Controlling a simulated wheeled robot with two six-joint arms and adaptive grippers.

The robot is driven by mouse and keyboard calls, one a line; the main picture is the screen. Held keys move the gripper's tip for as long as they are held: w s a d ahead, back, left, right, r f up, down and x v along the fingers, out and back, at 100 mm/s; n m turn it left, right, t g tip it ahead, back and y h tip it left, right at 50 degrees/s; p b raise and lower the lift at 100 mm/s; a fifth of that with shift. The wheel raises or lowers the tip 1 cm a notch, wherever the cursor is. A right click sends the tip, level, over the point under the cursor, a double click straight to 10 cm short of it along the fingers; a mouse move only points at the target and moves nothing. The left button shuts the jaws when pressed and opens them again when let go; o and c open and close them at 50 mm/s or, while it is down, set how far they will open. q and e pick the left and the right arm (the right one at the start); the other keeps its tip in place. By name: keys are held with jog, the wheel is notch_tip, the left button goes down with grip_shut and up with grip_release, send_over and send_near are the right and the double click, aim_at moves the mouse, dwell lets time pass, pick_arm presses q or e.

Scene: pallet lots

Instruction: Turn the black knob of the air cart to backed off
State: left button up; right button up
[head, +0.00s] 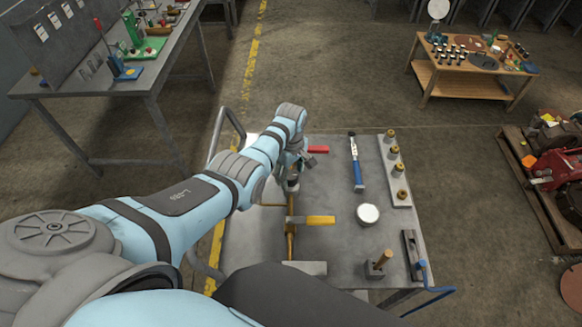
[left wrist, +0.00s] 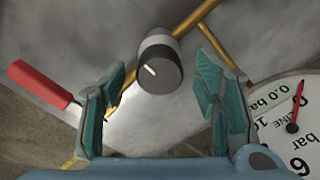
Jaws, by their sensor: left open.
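The black knob (left wrist: 160,68) shows in the left wrist view as a dark cylinder with a white index line and a paler collar behind it, in line with a brass pipe (left wrist: 194,18). My left gripper (left wrist: 162,75) is open, its teal-padded fingers on either side of the knob, with visible gaps. In the head view my left gripper (head: 293,172) is over the left part of the air cart (head: 330,255) and largely hides the knob. A pressure gauge (left wrist: 292,125) with a red needle and a "0.0 bar" readout shows at right in the left wrist view. My right gripper is not seen.
A red handle (head: 318,149) and a yellow lever (head: 320,219) lie close to my left gripper. A blue-handled tool (head: 356,170), a round white-topped item (head: 368,214) and a strip with brass fittings (head: 396,170) are further right. A workbench (head: 130,80) stands at upper left.

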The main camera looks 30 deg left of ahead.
aim_at(291, 175)
pick_arm(q)
notch_tip(291, 175, up, 12)
jog(key=shift+f, duration=0.25)
